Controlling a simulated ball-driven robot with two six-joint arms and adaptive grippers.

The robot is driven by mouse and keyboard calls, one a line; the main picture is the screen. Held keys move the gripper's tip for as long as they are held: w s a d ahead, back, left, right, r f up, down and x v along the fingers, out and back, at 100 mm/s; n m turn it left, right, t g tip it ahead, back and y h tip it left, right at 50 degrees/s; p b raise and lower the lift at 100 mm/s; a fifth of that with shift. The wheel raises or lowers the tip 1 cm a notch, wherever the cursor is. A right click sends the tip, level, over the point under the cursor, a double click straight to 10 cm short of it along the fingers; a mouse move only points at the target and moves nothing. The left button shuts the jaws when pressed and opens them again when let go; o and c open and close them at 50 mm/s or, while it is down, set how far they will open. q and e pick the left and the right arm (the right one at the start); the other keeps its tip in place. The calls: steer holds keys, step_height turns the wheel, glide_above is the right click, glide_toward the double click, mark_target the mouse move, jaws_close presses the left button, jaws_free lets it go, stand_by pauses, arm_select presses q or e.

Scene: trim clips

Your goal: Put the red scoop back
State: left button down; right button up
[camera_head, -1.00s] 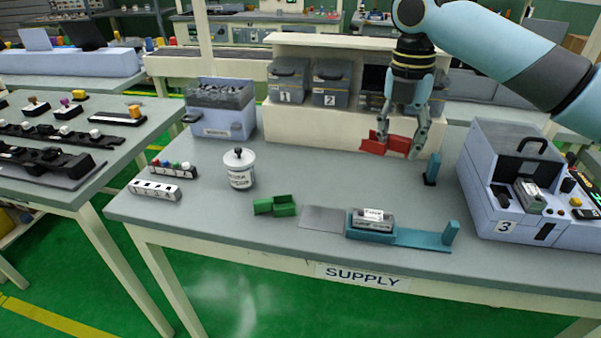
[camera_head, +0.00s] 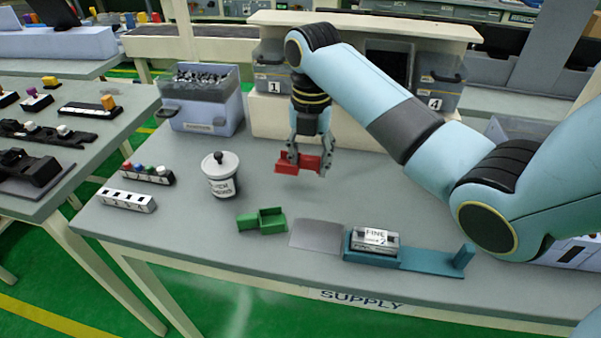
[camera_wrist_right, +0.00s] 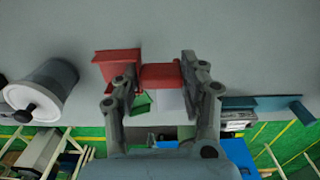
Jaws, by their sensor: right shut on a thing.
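The red scoop (camera_head: 287,164) is in my right gripper (camera_head: 311,166), which is shut on it. They are over the table in front of the bin marked 1, and the scoop appears to be above the tabletop. In the right wrist view the red scoop (camera_wrist_right: 117,66) has its wider part at the left finger and a narrower red part between the fingers of the right gripper (camera_wrist_right: 160,76). A green scoop-like piece (camera_head: 262,220) lies on the table nearer the front. My left gripper is not in view.
A white lidded jar (camera_head: 221,178) stands left of the scoop. A clear-walled bin (camera_head: 201,112) of small parts is at the back left. A teal fixture (camera_head: 430,259) holds a block labelled FINE (camera_head: 376,237).

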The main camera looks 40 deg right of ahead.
mark_target(301, 186)
steer(key=shift+w+a+f, duration=0.2)
steer(key=shift+w+f, duration=0.25)
steer(key=shift+w, duration=0.25)
steer(key=shift+w+a+f, duration=0.1)
steer(key=shift+w+f, duration=0.05)
steer(key=shift+w, duration=0.05)
steer(key=shift+f, duration=0.35)
step_height(301, 186, down, 2)
steer(key=shift+f, duration=0.7)
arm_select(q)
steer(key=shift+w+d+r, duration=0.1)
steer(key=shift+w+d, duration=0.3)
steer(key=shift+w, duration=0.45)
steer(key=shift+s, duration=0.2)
arm_select(e)
steer(key=o, duration=1.2)
steer(key=shift+f, duration=0.1)
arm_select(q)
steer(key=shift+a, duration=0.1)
